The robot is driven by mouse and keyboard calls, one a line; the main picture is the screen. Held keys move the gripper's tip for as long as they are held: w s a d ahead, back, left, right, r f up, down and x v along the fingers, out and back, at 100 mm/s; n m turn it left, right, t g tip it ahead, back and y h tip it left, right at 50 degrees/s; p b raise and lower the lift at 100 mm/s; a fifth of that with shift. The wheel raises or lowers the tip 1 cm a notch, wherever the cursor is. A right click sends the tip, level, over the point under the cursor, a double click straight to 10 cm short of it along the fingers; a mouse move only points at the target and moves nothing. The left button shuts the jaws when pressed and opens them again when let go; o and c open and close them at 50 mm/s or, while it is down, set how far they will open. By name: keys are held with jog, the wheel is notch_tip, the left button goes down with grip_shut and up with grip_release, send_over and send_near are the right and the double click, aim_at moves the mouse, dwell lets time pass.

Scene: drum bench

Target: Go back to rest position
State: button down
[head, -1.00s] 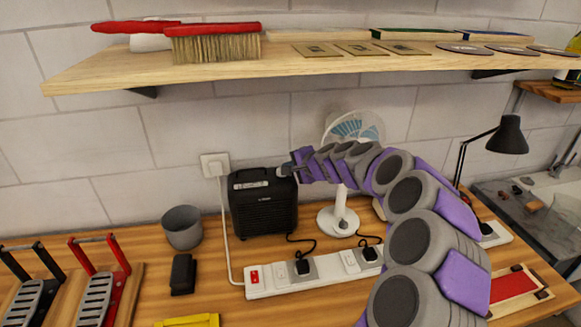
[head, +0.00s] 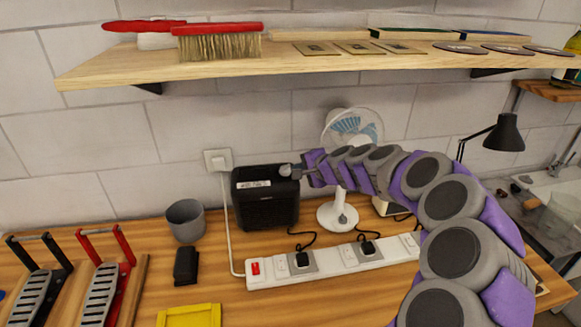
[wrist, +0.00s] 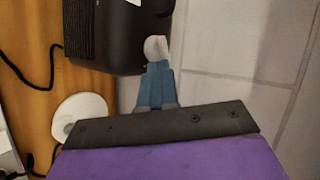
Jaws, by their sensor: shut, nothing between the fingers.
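My gripper (head: 287,170) is at the end of my purple and grey arm, which reaches in from the lower right in the head view. It is beside the upper right part of the black boxy device (head: 265,205) on the bench. In the wrist view my gripper (wrist: 155,48) is shut and empty, its pale tip overlapping the edge of the black device (wrist: 110,40). I cannot tell whether it touches the device. The white fan (head: 338,212) stands behind my arm, partly hidden by it.
A white power strip (head: 330,260) with two black plugs lies in front. A grey cup (head: 186,221) and a small black block (head: 186,265) are on the left. A wooden shelf (head: 230,72) with brushes hangs above. A black lamp (head: 505,133) stands at right.

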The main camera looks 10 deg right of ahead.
jog(key=p+v, duration=0.1)
jog(key=v, duration=0.5)
jog(key=s+a+n+g, duration=0.3)
jog(key=s+a+n, duration=0.3)
jog(key=s, duration=0.5)
jog(key=s+a+n+g, duration=0.35)
jog(key=s+a, duration=0.35)
jog(key=s, duration=0.4)
jog(key=s+d+f+n+g+h, duration=0.1)
jog(key=s+d+f+g, duration=0.1)
jog(key=s, duration=0.6)
jog(key=s+d+f+n+g+h, duration=0.1)
jog(key=s+d+f+g+h, duration=0.1)
jog(key=s, duration=0.7)
jog(key=s+d+f+n+g+h, duration=0.1)
jog(key=s+d, duration=0.3)
jog(key=s, duration=0.4)
jog(key=shift+s+d+f+g+h, duration=0.2)
jog(key=shift+s+f+g+h, duration=0.15)
jog(key=shift+f+g+h, duration=0.25)
jog(key=shift+a, duration=0.1)
